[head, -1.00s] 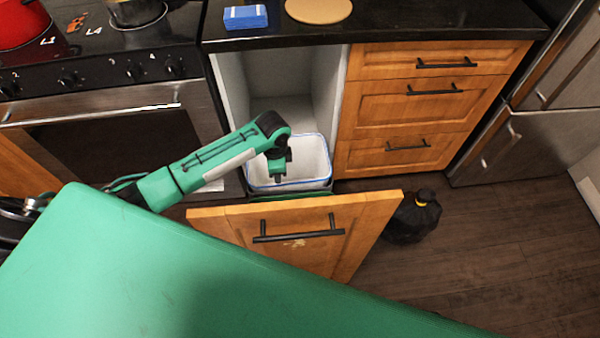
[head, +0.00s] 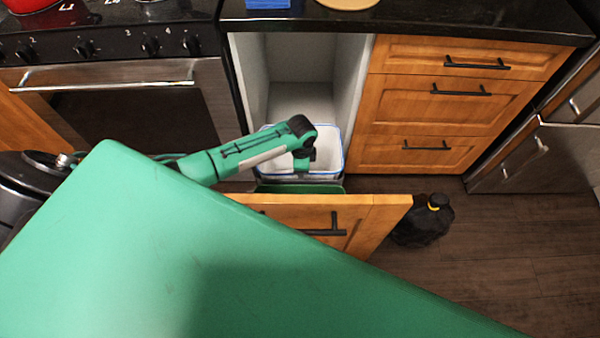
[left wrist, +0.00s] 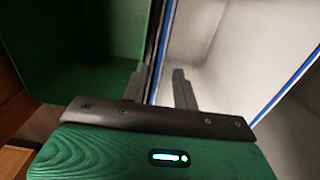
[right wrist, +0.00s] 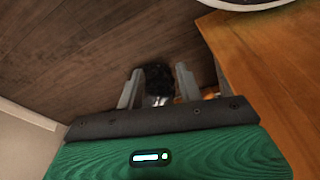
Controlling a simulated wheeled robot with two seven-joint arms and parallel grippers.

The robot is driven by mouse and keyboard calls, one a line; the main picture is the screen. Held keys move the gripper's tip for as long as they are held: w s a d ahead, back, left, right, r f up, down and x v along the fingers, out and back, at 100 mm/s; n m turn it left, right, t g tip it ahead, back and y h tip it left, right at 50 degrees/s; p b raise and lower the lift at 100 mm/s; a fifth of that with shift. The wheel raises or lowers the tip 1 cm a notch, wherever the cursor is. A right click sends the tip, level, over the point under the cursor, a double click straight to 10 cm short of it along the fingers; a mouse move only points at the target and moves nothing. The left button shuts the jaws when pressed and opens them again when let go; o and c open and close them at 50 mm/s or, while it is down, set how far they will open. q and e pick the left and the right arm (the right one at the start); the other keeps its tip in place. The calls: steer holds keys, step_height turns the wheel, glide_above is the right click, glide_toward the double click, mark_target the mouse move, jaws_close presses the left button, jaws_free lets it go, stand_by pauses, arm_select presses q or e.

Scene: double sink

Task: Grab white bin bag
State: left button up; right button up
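The white bin bag (head: 329,152) with a blue rim lines a bin in the pull-out drawer in the head view. In the left wrist view the white bag (left wrist: 215,45) fills the right side, beside a green bin (left wrist: 75,50). My left gripper (left wrist: 159,72) is open, its fingers on either side of the bag's blue-edged rim; I cannot tell whether they touch it. In the head view my left gripper (head: 303,163) points down at the bag and hides part of it. My right gripper (right wrist: 158,72) is open and empty in the right wrist view.
The wooden drawer front (head: 385,222) stands pulled out before the bins. A black object with a yellow part (head: 425,220) sits on the floor to its right. The oven (head: 120,110) is at left and closed drawers (head: 440,105) at right. Floor at right is clear.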

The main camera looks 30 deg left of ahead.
arm_select(q)
step_height(320, 180, down, 3)
steer(key=shift+r, duration=0.1)
steer(key=shift+f, duration=0.35)
arm_select(e)
steer(key=shift+w+r, duration=0.2)
steer(key=shift+r, duration=0.55)
arm_select(q)
steer(key=shift+c, duration=0.2)
jaws_close()
steer(key=shift+r, duration=0.1)
